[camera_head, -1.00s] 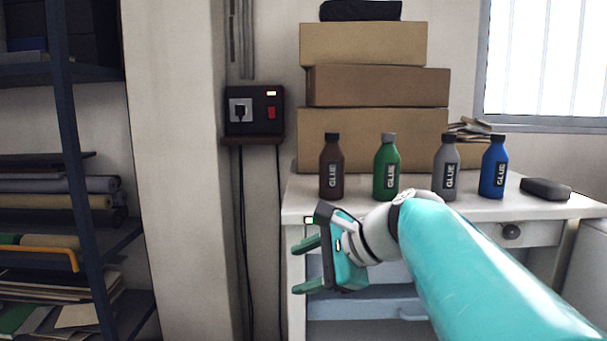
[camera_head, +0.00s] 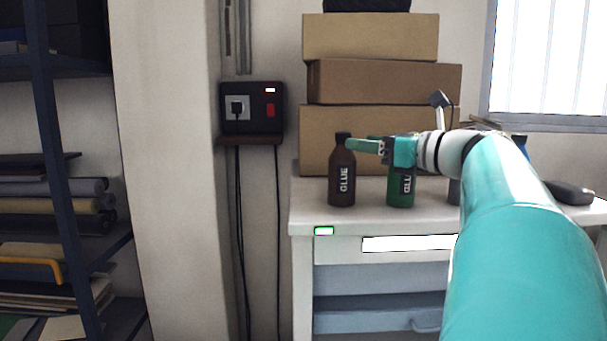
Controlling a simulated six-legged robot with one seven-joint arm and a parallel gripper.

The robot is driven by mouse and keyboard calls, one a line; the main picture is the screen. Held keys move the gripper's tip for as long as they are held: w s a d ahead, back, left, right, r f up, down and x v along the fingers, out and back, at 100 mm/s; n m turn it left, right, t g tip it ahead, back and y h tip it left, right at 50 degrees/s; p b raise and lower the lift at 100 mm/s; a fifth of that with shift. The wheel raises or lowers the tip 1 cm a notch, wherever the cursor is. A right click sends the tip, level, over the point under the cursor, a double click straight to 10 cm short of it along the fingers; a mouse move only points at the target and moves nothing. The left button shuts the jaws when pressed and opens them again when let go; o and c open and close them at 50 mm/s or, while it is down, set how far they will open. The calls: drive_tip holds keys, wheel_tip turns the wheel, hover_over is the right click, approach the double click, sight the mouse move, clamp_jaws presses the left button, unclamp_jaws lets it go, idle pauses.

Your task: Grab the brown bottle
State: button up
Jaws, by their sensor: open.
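The brown bottle (camera_head: 342,178) stands upright at the left end of the row on the white table, with a black cap and a GLUE label. My gripper (camera_head: 362,146) is raised to the bottle's cap height and points left. Its green fingers are open; one fingertip overlaps the bottle's upper right in the picture. I cannot tell whether they touch. The green bottle (camera_head: 401,190) stands just right of it, its top hidden behind my gripper. The grey bottle (camera_head: 454,191) and blue bottle (camera_head: 521,143) are mostly hidden by my arm.
The white table (camera_head: 305,212) has a clear left front corner. Stacked cardboard boxes (camera_head: 320,137) stand behind the bottles. A dark case (camera_head: 572,193) lies at the right. A power box (camera_head: 252,108) is on the wall, and a shelf rack (camera_head: 60,170) stands far left.

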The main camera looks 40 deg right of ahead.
sight(343, 141)
drive_tip(key=w, duration=0.6)
drive_tip(key=shift+a+f, duration=0.25)
drive_tip(key=shift+a, duration=0.05)
drive_tip(key=shift+w+a, duration=0.1)
drive_tip(key=shift+w, duration=0.2)
drive_tip(key=shift+c, duration=0.2)
clamp_jaws()
